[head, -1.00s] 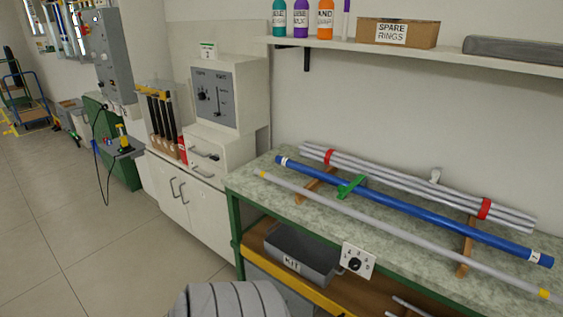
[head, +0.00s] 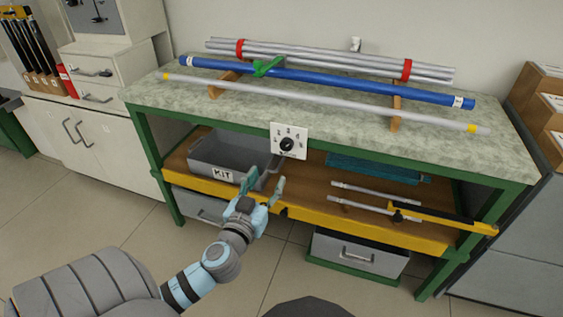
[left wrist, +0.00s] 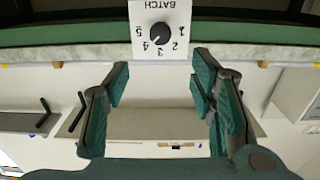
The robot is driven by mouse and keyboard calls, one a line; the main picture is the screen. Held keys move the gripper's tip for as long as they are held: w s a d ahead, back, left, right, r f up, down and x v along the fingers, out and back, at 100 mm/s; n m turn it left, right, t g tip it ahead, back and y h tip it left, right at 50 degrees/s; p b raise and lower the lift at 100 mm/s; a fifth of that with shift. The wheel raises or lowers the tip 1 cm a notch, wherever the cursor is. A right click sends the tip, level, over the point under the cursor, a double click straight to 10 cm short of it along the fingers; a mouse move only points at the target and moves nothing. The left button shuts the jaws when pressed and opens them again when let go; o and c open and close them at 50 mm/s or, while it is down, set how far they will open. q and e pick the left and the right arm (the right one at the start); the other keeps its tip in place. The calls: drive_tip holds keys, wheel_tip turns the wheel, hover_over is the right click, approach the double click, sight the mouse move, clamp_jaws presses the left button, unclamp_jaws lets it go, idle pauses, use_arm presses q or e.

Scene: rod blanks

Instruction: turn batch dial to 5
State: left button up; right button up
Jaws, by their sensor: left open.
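The batch dial (head: 287,144) is a black round knob on a white plate with numbers, fixed to the front edge of the bench. In the left wrist view the dial (left wrist: 160,33) appears upside down, marked BATCH with 1 to 5 around the knob. The knob's pointer seems to be near 3, but it is too small to be sure. My left gripper (head: 263,185) is open and empty, below and slightly left of the dial, apart from it. In the left wrist view its green-padded fingers (left wrist: 162,75) are spread, with the dial beyond the gap. My right gripper is not seen.
The bench top (head: 150,98) carries a blue tube (head: 330,81), a thin grey rod (head: 330,102) and a bundle of rods (head: 325,60). Below the dial, a grey KIT bin (head: 222,154) stands on the shelf. A yellow-handled tool (head: 445,217) lies on the shelf's right.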

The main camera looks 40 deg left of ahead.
sight(285, 145)
use_arm(q)
drive_tip(key=x, duration=1.3)
drive_tip(key=shift+w+a+r, duration=0.1)
drive_tip(key=shift+w+a, duration=0.1)
drive_tip(key=shift+w, duration=0.15)
drive_tip(key=c, duration=1.1)
drive_tip(key=shift+a, duration=0.1)
drive_tip(key=shift+c, duration=0.4)
drive_tip(key=shift+o, duration=0.2)
